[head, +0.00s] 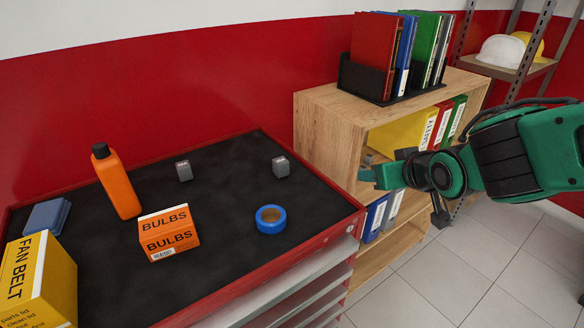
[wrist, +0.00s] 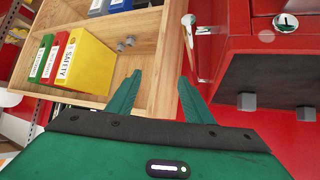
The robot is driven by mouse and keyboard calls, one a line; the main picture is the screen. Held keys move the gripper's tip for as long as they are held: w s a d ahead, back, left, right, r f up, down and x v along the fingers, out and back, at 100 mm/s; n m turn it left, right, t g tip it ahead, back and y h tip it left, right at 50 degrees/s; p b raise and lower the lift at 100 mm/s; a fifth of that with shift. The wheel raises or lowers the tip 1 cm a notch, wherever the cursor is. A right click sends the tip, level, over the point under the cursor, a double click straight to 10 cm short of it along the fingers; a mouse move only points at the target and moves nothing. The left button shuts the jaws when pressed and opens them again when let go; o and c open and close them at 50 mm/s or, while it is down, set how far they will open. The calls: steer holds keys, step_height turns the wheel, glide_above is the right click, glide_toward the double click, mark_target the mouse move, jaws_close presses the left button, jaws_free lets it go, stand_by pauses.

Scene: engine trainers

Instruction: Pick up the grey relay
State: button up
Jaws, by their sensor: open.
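Two small grey blocks that look like relays stand on the black top of the red tool chest (head: 230,225). One relay (head: 281,166) is near its right back corner, the other relay (head: 184,171) farther left. The wrist view shows the same two, the nearer relay (wrist: 247,101) and the farther relay (wrist: 306,113), right of the fingers. My gripper (head: 372,176) is to the right of the chest, in front of the wooden shelf, apart from both relays. Its two green fingers are spread and empty in the wrist view (wrist: 160,78).
On the chest are an orange bottle (head: 118,182), a bulbs box (head: 168,233), blue tape (head: 270,219), a fan belt box (head: 40,280) and a blue-grey box (head: 46,217). The wooden shelf (head: 340,120) holds binders; small grey pieces (wrist: 125,43) lie inside it.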

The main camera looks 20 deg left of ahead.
mark_target(284, 163)
steer(key=s+a+n+y, duration=0.1)
steer(key=s+a, duration=0.1)
steer(key=a, duration=0.4)
steer(key=s+a+r+n+y, duration=0.1)
steer(key=a+y, duration=0.1)
steer(key=a, duration=0.3)
steer(key=s+a+r+n+y, duration=0.1)
steer(key=s+a+y, duration=0.1)
steer(key=a, duration=0.4)
steer(key=shift+s+a+r+n, duration=0.2)
steer(key=shift+s+a+n, duration=0.1)
steer(key=shift+a, duration=0.05)
steer(key=x, duration=0.4)
steer(key=shift+w+a, duration=0.1)
steer(key=shift+a, duration=0.4)
steer(key=shift+x, duration=3)
steer(key=shift+r, duration=0.1)
steer(key=shift+c, duration=0.4)
steer(key=c, duration=1)
steer(key=shift+c, duration=0.2)
